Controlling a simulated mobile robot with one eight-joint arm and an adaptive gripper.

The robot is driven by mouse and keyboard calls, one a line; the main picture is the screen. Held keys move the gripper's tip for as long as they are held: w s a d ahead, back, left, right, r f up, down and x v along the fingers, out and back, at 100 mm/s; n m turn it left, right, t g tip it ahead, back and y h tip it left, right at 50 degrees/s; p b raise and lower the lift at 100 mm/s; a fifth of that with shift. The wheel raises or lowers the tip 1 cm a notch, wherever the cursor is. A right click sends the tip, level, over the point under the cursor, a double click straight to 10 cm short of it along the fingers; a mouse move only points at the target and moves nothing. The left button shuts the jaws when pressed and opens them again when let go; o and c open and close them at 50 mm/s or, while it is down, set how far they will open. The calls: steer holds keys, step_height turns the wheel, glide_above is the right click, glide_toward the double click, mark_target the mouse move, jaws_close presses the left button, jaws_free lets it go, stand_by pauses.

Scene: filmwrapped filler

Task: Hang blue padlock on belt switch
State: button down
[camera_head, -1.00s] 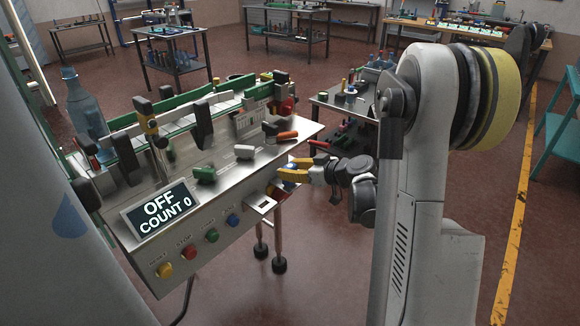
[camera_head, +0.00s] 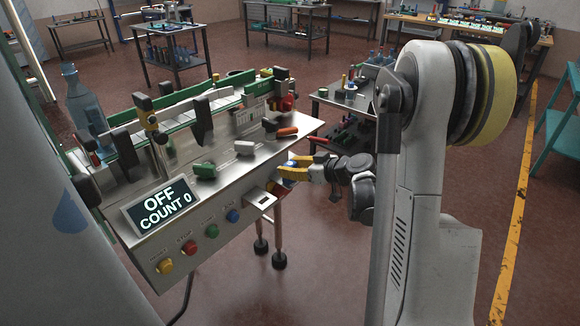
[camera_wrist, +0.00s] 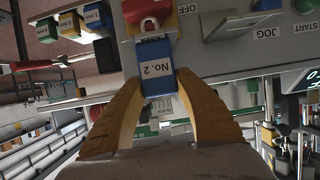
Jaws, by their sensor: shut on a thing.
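In the wrist view, my gripper (camera_wrist: 155,105) has its yellow fingers shut on the blue padlock (camera_wrist: 155,62), labelled "No. 2". A red part (camera_wrist: 147,12), which looks like the belt switch, is just beyond the padlock, beside an "OFF" label. The padlock's top is close to or against this red part. I cannot tell whether its shackle passes through. In the head view, my gripper (camera_head: 294,168) is at the right end of the metal console, below its top edge. The padlock is small and mostly hidden there.
The console (camera_head: 215,215) carries coloured buttons, an "OFF / COUNT 0" display (camera_head: 162,205) and several handles on top.

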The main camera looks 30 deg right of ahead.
steer(key=c, duration=0.9)
jaws_free()
steer(key=shift+f, duration=0.1)
steer(key=v, duration=1.2)
steer(key=s+a+r+m+g+h, duration=0.1)
steer(key=s+a+g, duration=0.1)
steer(key=a, duration=0.6)
steer(key=s+a+r+m+g, duration=0.1)
steer(key=s+a+g, duration=0.2)
steer(key=a, duration=0.4)
steer(key=s+a+h, duration=0.1)
steer(key=s+a, duration=0.1)
steer(key=s, duration=0.2)
steer(key=s+a+m+h, duration=0.1)
steer(key=s+a, duration=0.1)
steer(key=s, duration=0.1)
steer(key=s+a+r+m+h, duration=0.1)
steer(key=s+a, duration=0.2)
steer(key=s, duration=0.1)
steer(key=shift+s+g+h, duration=0.3)
